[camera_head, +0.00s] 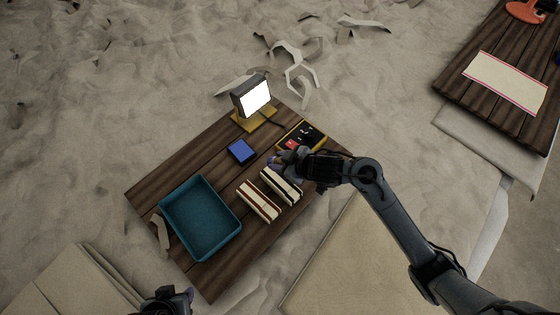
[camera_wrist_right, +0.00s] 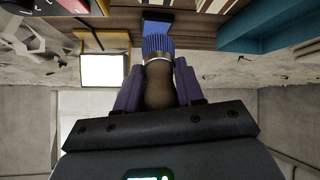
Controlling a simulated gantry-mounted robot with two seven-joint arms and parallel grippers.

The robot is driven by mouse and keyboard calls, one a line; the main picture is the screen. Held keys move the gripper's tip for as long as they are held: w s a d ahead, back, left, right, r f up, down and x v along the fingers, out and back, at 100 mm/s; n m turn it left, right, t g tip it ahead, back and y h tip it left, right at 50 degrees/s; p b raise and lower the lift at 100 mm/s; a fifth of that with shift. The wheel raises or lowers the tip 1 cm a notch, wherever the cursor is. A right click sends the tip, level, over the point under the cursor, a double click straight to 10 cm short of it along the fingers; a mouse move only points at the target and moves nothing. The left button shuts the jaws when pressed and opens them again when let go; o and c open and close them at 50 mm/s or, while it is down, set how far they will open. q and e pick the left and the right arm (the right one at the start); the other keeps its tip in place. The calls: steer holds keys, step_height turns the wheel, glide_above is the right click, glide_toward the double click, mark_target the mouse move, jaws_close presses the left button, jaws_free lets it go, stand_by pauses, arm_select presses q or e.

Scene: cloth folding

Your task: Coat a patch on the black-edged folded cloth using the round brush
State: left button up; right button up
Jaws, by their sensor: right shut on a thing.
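The black-edged folded cloth (camera_head: 281,187) lies on the dark wooden board, pale with dark stripes. My right gripper (camera_head: 283,159) is just above its upper end in the head view. In the right wrist view its purple fingers (camera_wrist_right: 160,85) are shut on the brown handle of the round brush (camera_wrist_right: 157,45), which has a silver collar and blue bristles. The bristles point away from the gripper, toward a small blue block (camera_head: 242,151). The brush is mostly hidden in the head view. My left gripper (camera_head: 186,294) shows only partly at the bottom edge; its opening is unclear.
A second folded cloth (camera_head: 258,201) with reddish-brown edges lies beside the first. A teal tray (camera_head: 233,231) stands on the left of the board, a lit lamp (camera_head: 253,98) at the back, and a yellow-and-black case (camera_head: 314,133) behind my gripper. The board's near corner is bare.

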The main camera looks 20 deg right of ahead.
steer(key=shift+r, duration=0.25)
steer(key=shift+f, duration=0.15)
